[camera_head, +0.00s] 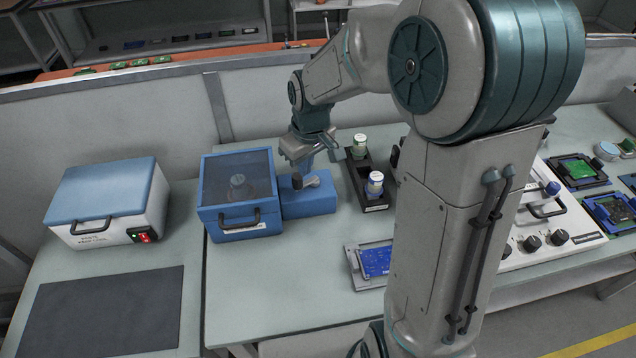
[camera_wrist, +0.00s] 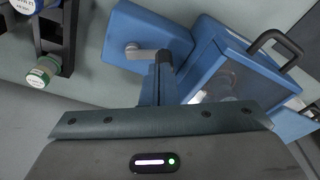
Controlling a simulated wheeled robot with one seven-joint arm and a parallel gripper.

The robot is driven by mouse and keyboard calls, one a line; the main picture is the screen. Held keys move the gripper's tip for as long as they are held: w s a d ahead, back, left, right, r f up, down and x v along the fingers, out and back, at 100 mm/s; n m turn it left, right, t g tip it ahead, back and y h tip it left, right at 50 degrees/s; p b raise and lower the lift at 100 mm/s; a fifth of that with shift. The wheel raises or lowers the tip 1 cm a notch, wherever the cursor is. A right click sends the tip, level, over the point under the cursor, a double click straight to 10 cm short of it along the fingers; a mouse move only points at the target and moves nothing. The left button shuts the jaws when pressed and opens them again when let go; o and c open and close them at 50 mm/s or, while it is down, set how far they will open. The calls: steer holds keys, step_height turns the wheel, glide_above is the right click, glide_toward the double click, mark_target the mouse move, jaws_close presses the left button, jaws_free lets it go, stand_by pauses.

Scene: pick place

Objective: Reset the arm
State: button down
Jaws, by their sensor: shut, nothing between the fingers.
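My gripper (camera_head: 305,165) is at the end of my arm, over the blue block-like part beside the blue box. It points down and is shut and empty. In the wrist view the gripper (camera_wrist: 160,65) reaches over the blue part (camera_wrist: 120,40), beside a grey lever-like piece with a dark end. The blue part also shows in the head view (camera_head: 318,204). Whether the fingertips touch anything cannot be told.
A blue box with a dark clear lid (camera_head: 240,222) stands left of the gripper. A black rack (camera_head: 352,180) with two bottles stands right. A blue circuit board (camera_head: 376,261) lies in front. A white-and-blue device (camera_head: 100,205) stands far left by a dark mat (camera_head: 105,312).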

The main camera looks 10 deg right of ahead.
stand_by(0.3)
steer(key=s+d+r+m, duration=0.3)
steer(key=s+r, duration=0.1)
steer(key=s, duration=0.5)
steer(key=s+d+r+m+t, duration=0.1)
steer(key=s+d+r+m, duration=0.2)
steer(key=s, duration=0.7)
steer(key=shift+d+r+t+h, duration=0.3)
steer(key=shift+d+r+h, duration=0.15)
steer(key=shift+d, duration=0.25)
